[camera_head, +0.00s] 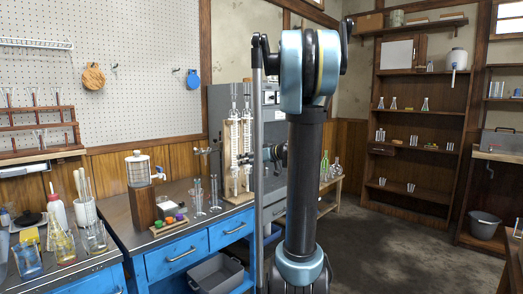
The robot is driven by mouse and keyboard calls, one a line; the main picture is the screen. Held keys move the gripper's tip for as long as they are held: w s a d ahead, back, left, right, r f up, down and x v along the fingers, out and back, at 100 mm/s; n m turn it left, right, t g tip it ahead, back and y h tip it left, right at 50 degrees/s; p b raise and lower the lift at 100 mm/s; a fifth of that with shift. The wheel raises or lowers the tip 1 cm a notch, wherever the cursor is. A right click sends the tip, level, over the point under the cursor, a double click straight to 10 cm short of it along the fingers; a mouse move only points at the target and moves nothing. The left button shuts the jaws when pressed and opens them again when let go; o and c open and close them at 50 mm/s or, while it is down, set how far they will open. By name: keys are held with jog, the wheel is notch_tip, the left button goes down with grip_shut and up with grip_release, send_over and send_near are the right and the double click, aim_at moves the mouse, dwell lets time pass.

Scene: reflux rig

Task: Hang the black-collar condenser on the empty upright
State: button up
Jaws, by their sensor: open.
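The reflux rig (239,190) stands at the back of the bench, with a pale wooden frame and tall glass condensers side by side. One condenser (232,130) is on the left and another (247,125) is close on its right. Their collar colours are too small to tell, so I cannot pick out the black-collar one or an empty upright. My gripper (247,158) is small and dark, at the rig's right side at mid-height. It is open; whether it touches a condenser I cannot tell. My own arm and a grey pole hide the area to the right.
Glass cylinders (214,193) stand on the bench left of the rig. A metal canister on a wooden block (141,190) and a small tray of coloured pieces (169,224) are nearer. Flasks and bottles (62,245) crowd the left bench.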

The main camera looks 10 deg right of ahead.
aim_at(250, 144)
jog(key=w+d+r+t, duration=0.4)
jog(key=w+d, duration=0.5)
jog(key=w, duration=0.3)
jog(key=shift+y, duration=0.3)
jog(key=shift+a+f+x, duration=0.1)
jog(key=shift+a+x, duration=0.05)
jog(key=shift+x, duration=2.25)
jog(key=shift+a+f+x, duration=0.1)
jog(key=shift+x, duration=2.3)
jog(key=shift+s, duration=0.2)
jog(key=c, duration=1.3)
